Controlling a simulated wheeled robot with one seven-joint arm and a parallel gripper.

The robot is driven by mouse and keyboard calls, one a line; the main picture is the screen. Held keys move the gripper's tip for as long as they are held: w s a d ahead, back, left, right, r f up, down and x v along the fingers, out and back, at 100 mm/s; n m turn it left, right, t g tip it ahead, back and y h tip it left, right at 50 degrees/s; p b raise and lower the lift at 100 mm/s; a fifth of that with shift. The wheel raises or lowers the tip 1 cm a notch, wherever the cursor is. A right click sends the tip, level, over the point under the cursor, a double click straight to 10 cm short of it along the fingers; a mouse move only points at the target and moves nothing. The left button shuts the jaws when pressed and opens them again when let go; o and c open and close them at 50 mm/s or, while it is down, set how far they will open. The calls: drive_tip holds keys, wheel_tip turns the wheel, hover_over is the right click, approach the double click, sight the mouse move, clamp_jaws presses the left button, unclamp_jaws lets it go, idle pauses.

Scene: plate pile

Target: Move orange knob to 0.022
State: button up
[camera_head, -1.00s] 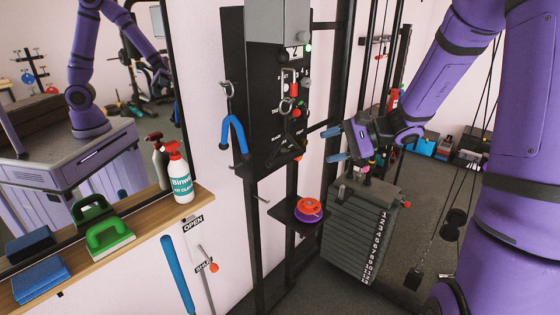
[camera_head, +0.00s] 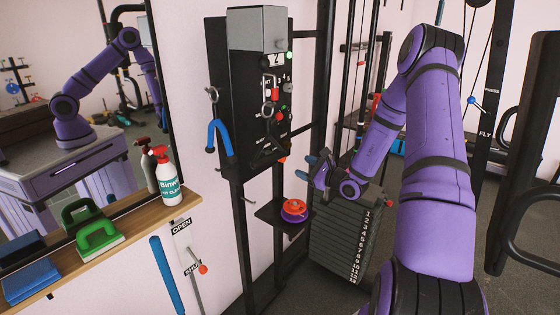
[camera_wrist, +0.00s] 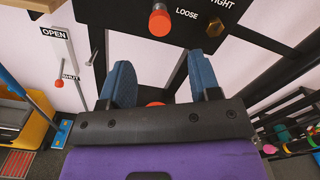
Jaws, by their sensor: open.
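Orange-red knobs show in several places, and I cannot tell which one the task means. One knob (camera_head: 283,159) sits at the lower edge of the black control panel (camera_head: 247,120); a round red-orange knob (camera_wrist: 160,22) juts from a panel beside the word LOOSE in the wrist view. An orange ball (camera_head: 203,269) tips the lever at the OPEN/SHUT plate, and it also shows in the wrist view (camera_wrist: 59,83). My gripper (camera_head: 318,162) is open, its blue fingers apart and empty, right of and slightly below the panel's lower edge. In the wrist view, my fingers (camera_wrist: 160,65) point toward the panel.
A small black shelf (camera_head: 270,217) below the panel holds an orange-and-purple round item (camera_head: 294,209). A numbered weight stack (camera_head: 335,240) stands below my gripper. A blue forked handle (camera_head: 220,138) hangs left of the panel. A wooden ledge (camera_head: 140,215) holds bottles and brushes.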

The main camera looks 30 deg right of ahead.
sight(284, 159)
drive_tip(key=x, duration=0.9)
drive_tip(key=shift+w, duration=0.25)
drive_tip(key=shift+c, duration=0.5)
